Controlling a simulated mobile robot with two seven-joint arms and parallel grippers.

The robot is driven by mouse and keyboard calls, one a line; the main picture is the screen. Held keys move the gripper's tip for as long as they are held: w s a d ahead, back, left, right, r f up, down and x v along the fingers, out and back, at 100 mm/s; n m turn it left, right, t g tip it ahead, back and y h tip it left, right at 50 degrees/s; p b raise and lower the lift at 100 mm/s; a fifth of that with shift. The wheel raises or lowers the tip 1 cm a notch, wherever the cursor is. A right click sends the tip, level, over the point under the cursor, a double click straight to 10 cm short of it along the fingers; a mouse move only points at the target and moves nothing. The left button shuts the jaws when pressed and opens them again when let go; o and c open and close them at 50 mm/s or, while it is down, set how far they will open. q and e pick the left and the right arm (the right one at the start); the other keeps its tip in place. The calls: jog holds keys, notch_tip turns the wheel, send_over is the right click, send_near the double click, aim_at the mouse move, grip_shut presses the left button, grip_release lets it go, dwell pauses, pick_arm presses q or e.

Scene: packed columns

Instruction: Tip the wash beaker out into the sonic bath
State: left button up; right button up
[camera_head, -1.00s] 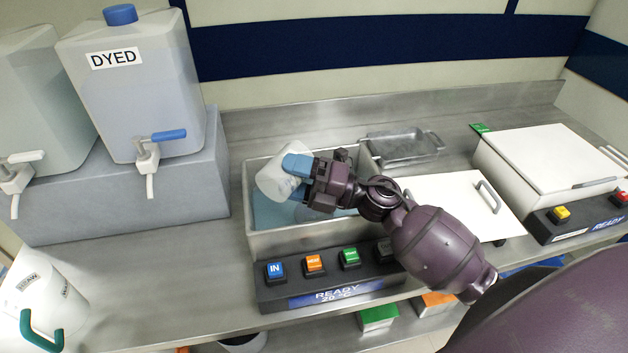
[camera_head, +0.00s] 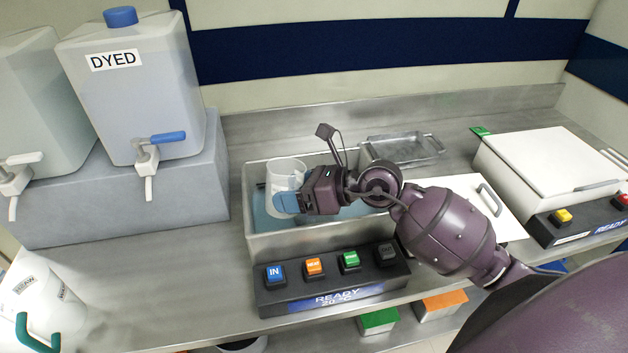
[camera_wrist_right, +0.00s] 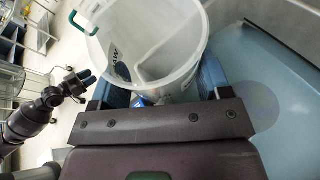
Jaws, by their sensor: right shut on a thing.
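The wash beaker (camera_head: 287,172), clear and open-topped, stands roughly upright above the left part of the sonic bath. My right gripper (camera_head: 289,203), with blue fingers, is shut on its lower side. In the right wrist view the beaker (camera_wrist_right: 160,45) sits between the fingers; I cannot tell whether liquid remains in it. The sonic bath (camera_head: 300,243) is a steel tub with bluish liquid, which also shows in the wrist view (camera_wrist_right: 275,65). My left gripper (camera_wrist_right: 70,87) shows small at the left of the wrist view, holding nothing visible; its opening is unclear.
A button panel (camera_head: 335,282) reading READY stands before the bath. A steel basket (camera_head: 405,150) lies behind, and a white lid (camera_head: 465,190) lies right. The DYED canister (camera_head: 135,90) stands left on a grey block (camera_head: 180,205). A white jug (camera_head: 45,300) is front left.

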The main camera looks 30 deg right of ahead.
aim_at(269, 175)
jog(key=shift+s+a+r+n+h, duration=0.15)
jog(key=shift+a+r+n+h, duration=0.15)
jog(key=shift+r, duration=0.1)
jog(key=shift+f, duration=0.25)
jog(key=shift+r, duration=2.5)
jog(key=shift+n+h, duration=0.6)
jog(key=shift+n, duration=0.1)
pick_arm(q)
jog(key=shift+s+a+f, duration=0.1)
jog(key=shift+s+f, duration=0.25)
jog(key=shift+s, duration=0.05)
